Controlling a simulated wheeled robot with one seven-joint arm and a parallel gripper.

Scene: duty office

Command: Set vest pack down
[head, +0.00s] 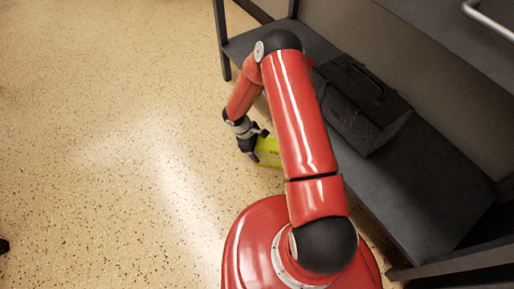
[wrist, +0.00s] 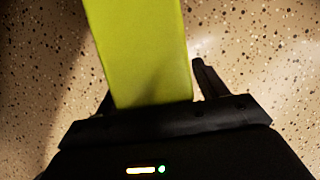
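The vest pack is a bright yellow-green, flat-sided block. In the head view the vest pack (head: 268,152) is low over or on the floor, just right of my gripper and partly behind my arm; I cannot tell if it touches the floor. In the wrist view the vest pack (wrist: 145,50) runs up from between the fingers past the top edge. A narrow strip of floor shows between the pack and the right finger. The left finger is mostly hidden behind the pack. In the head view my gripper (head: 256,145) points down and right.
A dark bench or low shelf (head: 405,195) runs along the right, with a black bag (head: 360,100) on it. Its frame has a leg at the upper left.

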